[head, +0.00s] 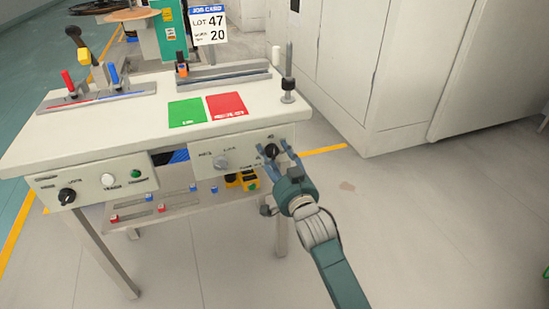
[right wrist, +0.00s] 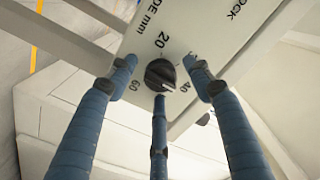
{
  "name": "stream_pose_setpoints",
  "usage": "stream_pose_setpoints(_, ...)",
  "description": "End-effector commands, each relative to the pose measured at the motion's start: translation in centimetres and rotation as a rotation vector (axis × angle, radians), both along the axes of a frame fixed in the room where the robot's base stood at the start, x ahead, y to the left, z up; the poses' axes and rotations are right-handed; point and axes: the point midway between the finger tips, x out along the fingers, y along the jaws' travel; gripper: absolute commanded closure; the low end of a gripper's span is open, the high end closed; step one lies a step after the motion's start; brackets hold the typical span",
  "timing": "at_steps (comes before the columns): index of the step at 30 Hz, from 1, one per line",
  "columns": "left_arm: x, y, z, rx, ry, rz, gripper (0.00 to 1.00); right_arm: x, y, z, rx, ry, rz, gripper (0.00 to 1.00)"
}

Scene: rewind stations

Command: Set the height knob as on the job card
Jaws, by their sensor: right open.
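The job card (head: 208,22) at the back reads LOT 47 and, below a small line, 20. A black knob (head: 271,151) is on the right front panel. In the right wrist view the black knob (right wrist: 161,75) has the marks 20, 40 and 60 around it and lettering ending in "DE mm". My left gripper is out of view.
A grey knob (head: 221,162) sits left on the same panel. The left panel (head: 90,183) has another black knob and two buttons. The white table (head: 150,128) carries green and red mats and a post (head: 288,84). Grey cabinets stand behind at right; the floor at right is clear.

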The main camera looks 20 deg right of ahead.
Motion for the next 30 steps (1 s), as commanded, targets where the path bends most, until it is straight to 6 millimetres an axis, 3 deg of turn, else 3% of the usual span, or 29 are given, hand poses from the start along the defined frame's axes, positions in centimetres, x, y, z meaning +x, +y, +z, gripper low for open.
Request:
stream_pose_setpoints(7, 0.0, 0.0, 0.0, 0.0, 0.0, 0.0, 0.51, 0.1, 0.0, 0.0, 0.0, 0.0, 0.0, 0.49)
stream_pose_setpoints(14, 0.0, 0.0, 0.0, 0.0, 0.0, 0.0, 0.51, 0.0, 0.0, 0.0, 0.0, 0.001, 0.0, 0.94)
stream_pose_setpoints(23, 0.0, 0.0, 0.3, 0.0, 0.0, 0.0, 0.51, 0.0, 0.1, 0.0, -0.023, 0.002, 0.001, 0.94)
stream_pose_setpoints(30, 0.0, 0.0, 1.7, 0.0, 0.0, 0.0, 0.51, 0.0, 0.0, 0.1, -0.139, 0.0, 0.0, 0.94)
